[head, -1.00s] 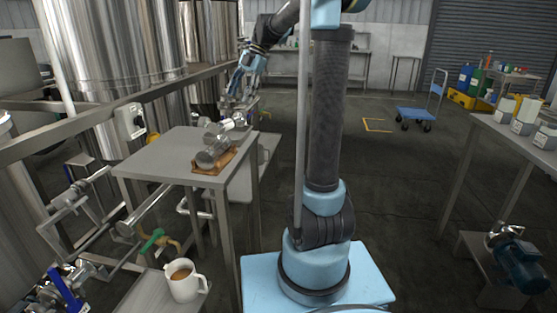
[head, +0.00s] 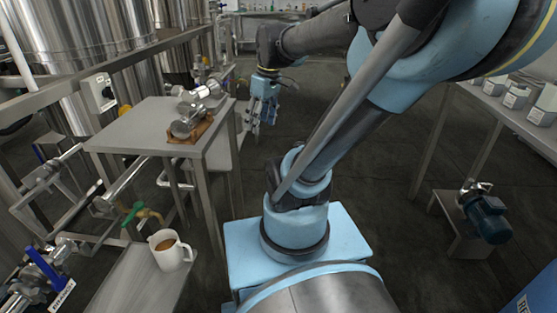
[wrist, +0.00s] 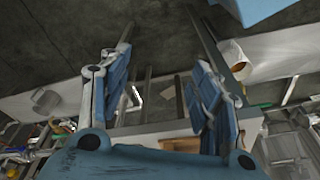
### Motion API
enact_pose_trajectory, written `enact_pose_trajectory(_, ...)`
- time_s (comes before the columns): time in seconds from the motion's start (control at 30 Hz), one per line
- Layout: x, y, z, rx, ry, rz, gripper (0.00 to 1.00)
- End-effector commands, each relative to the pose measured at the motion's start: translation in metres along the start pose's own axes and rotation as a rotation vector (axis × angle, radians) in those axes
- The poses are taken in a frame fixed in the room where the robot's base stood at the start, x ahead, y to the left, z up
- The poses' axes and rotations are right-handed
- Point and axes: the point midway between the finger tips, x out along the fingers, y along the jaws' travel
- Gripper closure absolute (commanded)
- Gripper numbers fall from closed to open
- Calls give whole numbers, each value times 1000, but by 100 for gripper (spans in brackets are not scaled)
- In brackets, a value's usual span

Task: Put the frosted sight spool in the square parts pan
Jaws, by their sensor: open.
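On the grey steel table (head: 130,120) at left, a brown wooden block or tray (head: 203,126) carries a grey cylinder (head: 181,130), lying with its round end toward me. It may be the frosted sight spool, but I cannot tell its finish at this size. Shiny metal fittings (head: 203,92) lie just behind it. I cannot make out the square parts pan. My gripper (head: 263,114) points down, right of the table and apart from it. In the wrist view its two blue fingers (wrist: 160,75) are spread with nothing held between them.
Pipes, a green-handled valve (head: 133,212) and steel tanks (head: 75,40) line the left. A blue pump (head: 487,218) sits at right. Floor between is open.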

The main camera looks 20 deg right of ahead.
Motion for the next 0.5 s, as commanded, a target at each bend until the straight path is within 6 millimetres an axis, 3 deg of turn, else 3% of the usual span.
enact_pose_trajectory(0.1, 25, -9, 35, 196, -4, 47, 43)
enact_pose_trajectory(0.23, 52, -15, 68, 404, 3, 97, 43)
enact_pose_trajectory(0.4, 77, -20, 95, 597, 19, 142, 43)
enact_pose_trajectory(0.5, 85, -22, 102, 655, 24, 156, 43)
